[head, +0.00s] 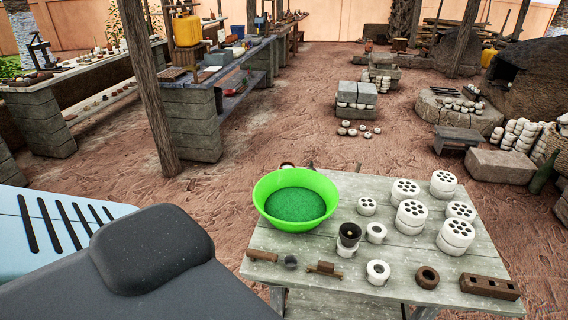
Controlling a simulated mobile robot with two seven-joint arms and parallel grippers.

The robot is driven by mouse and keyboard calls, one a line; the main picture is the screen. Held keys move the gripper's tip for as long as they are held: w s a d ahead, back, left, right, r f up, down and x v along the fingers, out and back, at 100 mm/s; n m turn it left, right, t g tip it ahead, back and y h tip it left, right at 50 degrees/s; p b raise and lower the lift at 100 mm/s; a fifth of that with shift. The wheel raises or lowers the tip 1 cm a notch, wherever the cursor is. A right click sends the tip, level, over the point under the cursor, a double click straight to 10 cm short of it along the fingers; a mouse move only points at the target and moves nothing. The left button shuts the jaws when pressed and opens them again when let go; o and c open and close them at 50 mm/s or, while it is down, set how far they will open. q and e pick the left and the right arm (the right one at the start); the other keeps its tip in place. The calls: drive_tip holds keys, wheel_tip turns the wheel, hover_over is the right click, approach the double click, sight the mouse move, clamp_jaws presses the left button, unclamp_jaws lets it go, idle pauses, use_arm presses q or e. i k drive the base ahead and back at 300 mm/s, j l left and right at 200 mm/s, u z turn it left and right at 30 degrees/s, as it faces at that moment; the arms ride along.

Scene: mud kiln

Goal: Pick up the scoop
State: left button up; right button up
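On the grey wooden table (340,190) there is a small tool with a brown handle (262,255) and a dark grey round end (290,262). It lies near the front left edge and may be the scoop, but it is too small to be sure. A bright green basin (268,188) holding green grainy material (296,205) stands just behind it. A small reddish-brown piece (287,165) shows behind the basin's far rim, mostly hidden. Neither of my grippers is in view.
Beside the basin are a dark cup (349,235), a brown wooden tool (325,269), white rings (378,271), a brown ring (427,277), a brown block with holes (489,287) and stacked white perforated discs (411,214). Long workbenches (190,120) stand behind left; open dirt floor lies beyond the table.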

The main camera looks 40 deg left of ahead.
sight(290, 261)
drive_tip(key=u, duration=1.5)
